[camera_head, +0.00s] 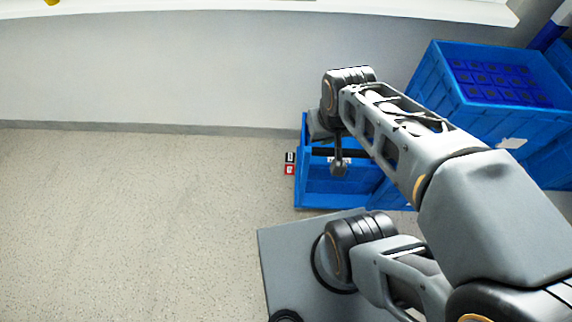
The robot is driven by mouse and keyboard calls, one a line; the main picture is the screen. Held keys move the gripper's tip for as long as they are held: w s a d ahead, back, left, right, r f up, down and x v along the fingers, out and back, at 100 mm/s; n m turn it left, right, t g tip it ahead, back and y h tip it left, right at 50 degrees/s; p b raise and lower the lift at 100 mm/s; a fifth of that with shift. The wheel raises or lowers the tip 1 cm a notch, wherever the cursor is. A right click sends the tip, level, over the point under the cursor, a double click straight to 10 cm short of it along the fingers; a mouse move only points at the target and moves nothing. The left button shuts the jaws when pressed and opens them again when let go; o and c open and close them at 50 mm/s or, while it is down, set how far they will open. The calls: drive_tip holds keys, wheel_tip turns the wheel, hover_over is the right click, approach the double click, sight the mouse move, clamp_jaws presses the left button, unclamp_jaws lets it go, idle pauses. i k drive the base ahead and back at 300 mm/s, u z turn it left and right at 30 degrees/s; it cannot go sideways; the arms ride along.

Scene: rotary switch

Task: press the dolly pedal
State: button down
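A small pedal-like part, black above and red below (290,164), sticks out from the left side of a low blue frame or crate (330,198) on the floor near the wall. It has small white marks, too small to read. My arm reaches across from the right. A small dark end part, which looks like my gripper (338,168), hangs over the blue frame, to the right of the red and black part and apart from it in the picture. Its fingers are too small to tell apart. The arm hides part of the blue frame.
Blue crates (440,95) are stacked at the right, the top one holding several dark blue items (500,80). A pale wall (180,70) runs along the back under a white ledge (300,8). The speckled floor (130,220) at the left is clear.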

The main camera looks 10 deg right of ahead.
sight(290, 163)
drive_tip(key=u, duration=0.5)
drive_tip(key=k, duration=0.65)
drive_tip(key=u, duration=0.7)
drive_tip(key=i, duration=1.6)
drive_tip(key=z, duration=0.75)
